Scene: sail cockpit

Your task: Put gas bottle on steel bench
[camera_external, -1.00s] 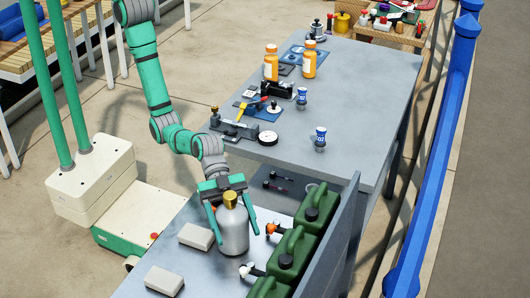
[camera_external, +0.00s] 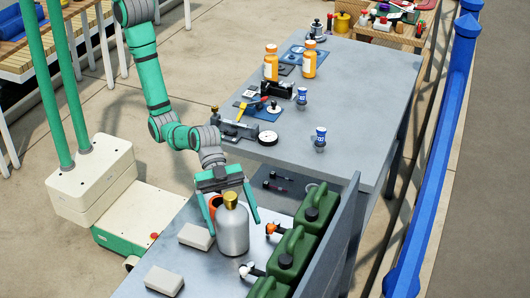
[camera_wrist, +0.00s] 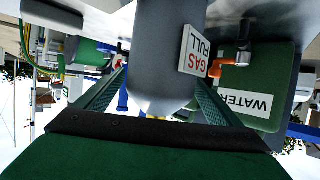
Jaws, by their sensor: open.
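The gas bottle (camera_external: 233,232) is a grey cylinder with a brass-coloured top, standing upright on the near metal bench (camera_external: 205,272). My gripper (camera_external: 233,216) is open, with its green fingers on either side of the bottle's upper part. In the wrist view the bottle (camera_wrist: 165,50) appears upside down between the two fingers, with a white "GAS FULL" label. I cannot tell whether either finger touches it. A larger grey bench (camera_external: 350,90) stands behind; the frames do not show which bench is the steel one.
Green jerrycans (camera_external: 290,250) line the near bench's right side by a grey panel (camera_external: 335,240). White blocks (camera_external: 196,236) lie left of the bottle. The far bench holds orange bottles (camera_external: 271,62), blue-and-white canisters (camera_external: 320,138) and tools, with clear room at its right.

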